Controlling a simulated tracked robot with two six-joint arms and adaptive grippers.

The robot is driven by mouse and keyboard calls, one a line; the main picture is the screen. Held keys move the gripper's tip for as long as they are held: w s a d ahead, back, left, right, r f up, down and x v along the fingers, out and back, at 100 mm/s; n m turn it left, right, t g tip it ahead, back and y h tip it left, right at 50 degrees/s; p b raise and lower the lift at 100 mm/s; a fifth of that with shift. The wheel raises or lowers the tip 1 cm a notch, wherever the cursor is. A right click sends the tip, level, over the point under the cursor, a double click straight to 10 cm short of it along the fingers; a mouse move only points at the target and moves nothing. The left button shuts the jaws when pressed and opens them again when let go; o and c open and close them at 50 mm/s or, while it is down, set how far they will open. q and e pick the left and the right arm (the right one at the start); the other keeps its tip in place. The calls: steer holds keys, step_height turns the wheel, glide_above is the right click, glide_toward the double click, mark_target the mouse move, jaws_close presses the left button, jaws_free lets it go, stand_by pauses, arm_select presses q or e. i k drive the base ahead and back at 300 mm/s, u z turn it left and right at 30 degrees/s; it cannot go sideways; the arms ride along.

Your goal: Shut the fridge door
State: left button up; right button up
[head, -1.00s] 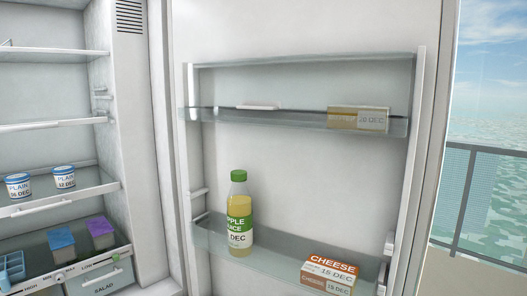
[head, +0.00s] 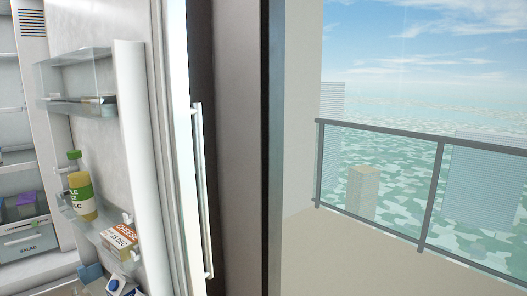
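The fridge door (head: 150,150) stands open in the left part of the head view, seen nearly edge-on. Its inner side faces left and carries glass shelves. A long vertical handle (head: 203,190) shows on its outer side. The fridge interior (head: 20,180) shows at the far left, with a salad drawer (head: 28,246) low down. A bottle of apple juice (head: 82,192) and a cheese box (head: 120,240) stand on the lower door shelf. Neither of my grippers is in view.
A dark vertical post (head: 271,150) stands right of the door. Beyond it are a pale floor (head: 320,250), a grey railing (head: 420,150) and a beige block (head: 362,192), with water and sky behind. A milk carton (head: 122,287) shows at the bottom edge.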

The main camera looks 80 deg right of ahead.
mark_target(139, 160)
steer(key=z, duration=0.2)
steer(key=k, duration=0.3)
steer(key=i, duration=0.15)
steer(key=z, duration=1.85)
steer(key=i, duration=0.9)
steer(key=u, duration=0.2)
steer(key=k, duration=0.8)
steer(key=z, duration=0.2)
steer(key=i, duration=0.75)
steer(key=u, duration=0.05)
